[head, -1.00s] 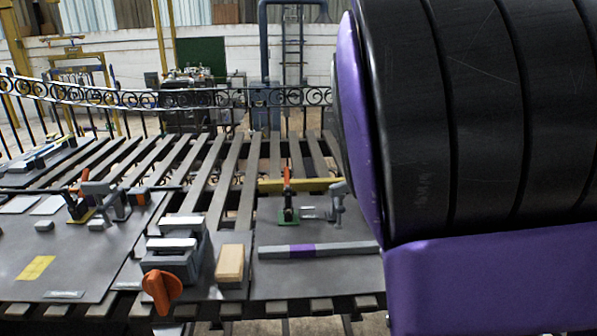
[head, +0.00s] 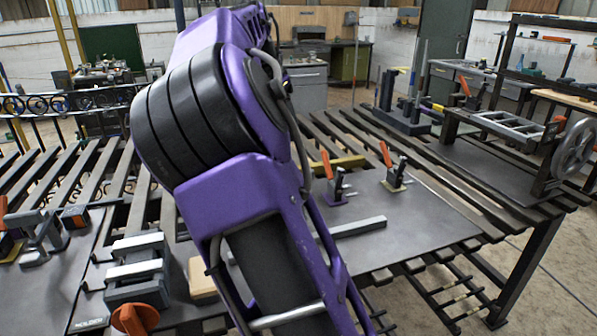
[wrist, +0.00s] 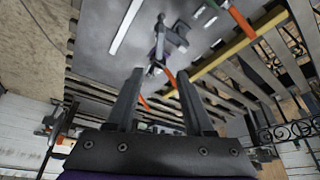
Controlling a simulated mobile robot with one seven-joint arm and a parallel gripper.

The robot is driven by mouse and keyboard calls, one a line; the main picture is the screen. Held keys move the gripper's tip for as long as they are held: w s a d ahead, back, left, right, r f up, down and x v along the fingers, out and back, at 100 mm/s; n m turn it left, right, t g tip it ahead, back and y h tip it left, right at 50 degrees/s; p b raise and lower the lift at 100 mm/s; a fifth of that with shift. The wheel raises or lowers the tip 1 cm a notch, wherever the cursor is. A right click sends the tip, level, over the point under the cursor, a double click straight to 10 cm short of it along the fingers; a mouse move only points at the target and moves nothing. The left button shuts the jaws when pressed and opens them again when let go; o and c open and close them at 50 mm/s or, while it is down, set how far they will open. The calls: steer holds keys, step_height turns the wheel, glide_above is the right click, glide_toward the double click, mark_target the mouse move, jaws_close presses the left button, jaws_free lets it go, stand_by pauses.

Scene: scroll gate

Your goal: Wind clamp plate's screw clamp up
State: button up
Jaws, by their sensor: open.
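A grey screw clamp (wrist: 174,34) shows in the wrist view, just beyond my fingertips. Its spindle end lies near the gap between the fingers; I cannot tell whether they touch. My gripper (wrist: 160,76) is open with nothing held between its fingers. Orange lever handles show near it, one by the clamp (wrist: 168,75) and one at the top (wrist: 238,20). In the head view my arm covers the middle, hiding the gripper. Two orange-handled toggle clamps (head: 334,182) (head: 393,172) stand on the right-hand grey plate (head: 430,218).
A grey vise (head: 135,272) with an orange knob (head: 134,319) and a wooden block (head: 201,277) sit left of my arm. A grey bar (head: 361,228) lies on the plate. A yellow bar (wrist: 225,46) runs behind the clamp. A frame with a handwheel (head: 573,150) stands at right.

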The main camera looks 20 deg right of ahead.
steer(key=b+x, duration=0.2)
steer(key=x, duration=1.3)
steer(key=shift+d+f, duration=0.2)
steer(key=shift+f, duration=0.15)
jaws_close()
